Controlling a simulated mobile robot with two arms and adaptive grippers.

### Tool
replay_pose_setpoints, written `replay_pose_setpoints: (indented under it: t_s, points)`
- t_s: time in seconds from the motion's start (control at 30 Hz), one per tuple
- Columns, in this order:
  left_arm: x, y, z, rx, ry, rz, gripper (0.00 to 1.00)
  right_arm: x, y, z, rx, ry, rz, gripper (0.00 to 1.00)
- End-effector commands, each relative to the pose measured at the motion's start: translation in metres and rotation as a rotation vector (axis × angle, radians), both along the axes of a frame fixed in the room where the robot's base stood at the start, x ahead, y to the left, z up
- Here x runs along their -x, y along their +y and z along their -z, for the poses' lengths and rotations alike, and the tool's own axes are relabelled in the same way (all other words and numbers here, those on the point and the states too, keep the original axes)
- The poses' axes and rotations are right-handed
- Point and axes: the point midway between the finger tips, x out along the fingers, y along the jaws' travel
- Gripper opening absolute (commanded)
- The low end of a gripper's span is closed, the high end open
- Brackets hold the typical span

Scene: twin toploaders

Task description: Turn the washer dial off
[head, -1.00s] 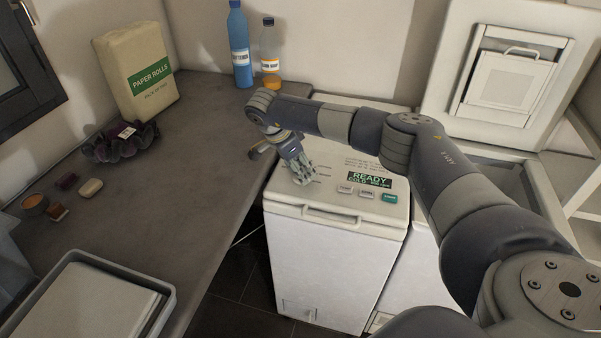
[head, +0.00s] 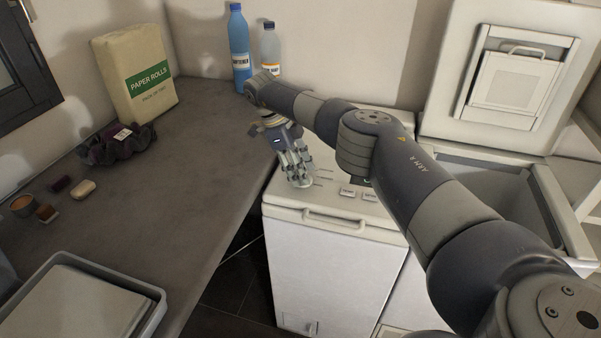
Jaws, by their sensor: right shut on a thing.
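The white toploader washer (head: 335,255) stands in the middle, its top lid closed, with a control panel on top. My right gripper (head: 300,182) reaches down onto the left part of that panel. Its fingers are shut on the washer dial, which they almost wholly cover, so I cannot read where the dial points. Printed marks lie just right of the fingers. Two panel buttons (head: 358,192) show to the right, and my right arm hides most of the display. My left gripper is not in view.
A second toploader with its lid (head: 513,75) raised stands at the right. The grey counter (head: 190,170) at the left holds a paper rolls pack (head: 137,75), a dark purple cloth-like item (head: 117,145), a blue bottle (head: 239,50), a clear bottle (head: 270,48) and a tray (head: 150,318).

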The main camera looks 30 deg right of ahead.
Motion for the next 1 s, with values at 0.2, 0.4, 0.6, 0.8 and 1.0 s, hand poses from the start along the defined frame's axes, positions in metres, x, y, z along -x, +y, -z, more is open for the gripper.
replay_pose_setpoints:
  t_s: [0.2, 0.4, 0.6, 0.8, 1.0]
  points:
    - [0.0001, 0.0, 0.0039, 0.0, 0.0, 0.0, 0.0, -0.0007, 0.0004, 0.0001, 0.0, -0.001, 0.043, 0.18]
    - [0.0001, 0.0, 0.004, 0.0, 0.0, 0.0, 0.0, -0.0005, 0.0001, -0.0003, 0.0, -0.001, 0.051, 0.18]
    - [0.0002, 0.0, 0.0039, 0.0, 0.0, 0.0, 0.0, -0.0006, 0.0, -0.0003, 0.0, -0.001, 0.049, 0.18]
    - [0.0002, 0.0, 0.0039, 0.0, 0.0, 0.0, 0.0, -0.0006, -0.0001, -0.0003, 0.0, -0.001, 0.049, 0.62]
    - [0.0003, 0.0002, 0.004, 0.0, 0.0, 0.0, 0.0, -0.0005, -0.0002, -0.0002, 0.0, -0.001, 0.049, 0.62]
